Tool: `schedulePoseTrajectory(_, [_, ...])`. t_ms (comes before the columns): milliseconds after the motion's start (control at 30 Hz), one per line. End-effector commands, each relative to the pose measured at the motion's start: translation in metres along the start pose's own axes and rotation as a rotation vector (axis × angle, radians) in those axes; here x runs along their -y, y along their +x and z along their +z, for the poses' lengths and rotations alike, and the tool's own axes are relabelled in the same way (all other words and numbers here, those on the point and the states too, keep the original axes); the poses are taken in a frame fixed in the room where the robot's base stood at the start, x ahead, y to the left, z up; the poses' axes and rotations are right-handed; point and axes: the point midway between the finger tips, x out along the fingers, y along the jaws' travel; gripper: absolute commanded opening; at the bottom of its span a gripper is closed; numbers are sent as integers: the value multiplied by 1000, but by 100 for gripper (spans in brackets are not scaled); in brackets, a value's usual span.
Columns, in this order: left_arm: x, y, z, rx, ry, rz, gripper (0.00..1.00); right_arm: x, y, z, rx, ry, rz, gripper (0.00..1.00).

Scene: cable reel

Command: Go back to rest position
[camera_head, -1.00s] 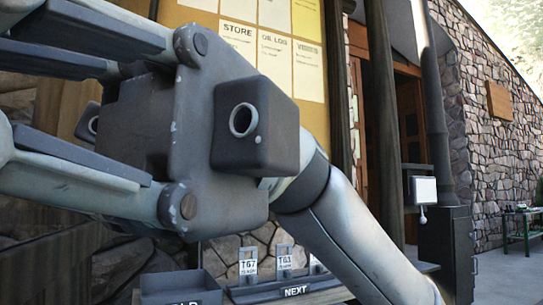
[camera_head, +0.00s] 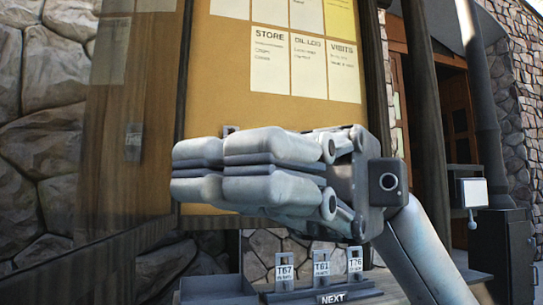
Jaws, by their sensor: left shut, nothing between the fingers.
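The notice board (camera_head: 228,60) carries several papers. Below, a rack marked NEXT (camera_head: 332,297) holds tags T67 (camera_head: 284,270), T61 (camera_head: 321,268) and T76 (camera_head: 355,265), beside a dark tray (camera_head: 215,290). A tag (camera_head: 133,142) hangs at left. A dark cabinet (camera_head: 505,250) stands at right.

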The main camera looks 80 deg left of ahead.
Motion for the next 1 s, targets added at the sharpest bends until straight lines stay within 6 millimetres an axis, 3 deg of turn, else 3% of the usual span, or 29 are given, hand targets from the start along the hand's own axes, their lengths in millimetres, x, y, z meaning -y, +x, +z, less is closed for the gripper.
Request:
schedulePoseTrajectory(400, [0, -11, 0, 3, -5, 7, 0, -1, -1, 6, 26, 1, 1, 35])
schedulePoseTrajectory(567, [-12, -25, -10, 69, -119, 134, 0, -1, -1, 6, 25, 1, 1, 35])
schedulePoseTrajectory(667, [-28, -48, -26, 162, -273, 309, 0, -1, -1, 6, 25, 1, 1, 35])
schedulePoseTrajectory(800, [-46, -100, -60, 326, -520, 610, 0, -1, -1, 6, 25, 1, 1, 35])
schedulePoseTrajectory(900, [-48, -146, -92, 449, -685, 831, 0, -1, -1, 6, 25, 1, 1, 35])
schedulePoseTrajectory(1000, [-36, -195, -128, 578, -838, 1060, 0, -1, -1, 6, 25, 1, 1, 35])
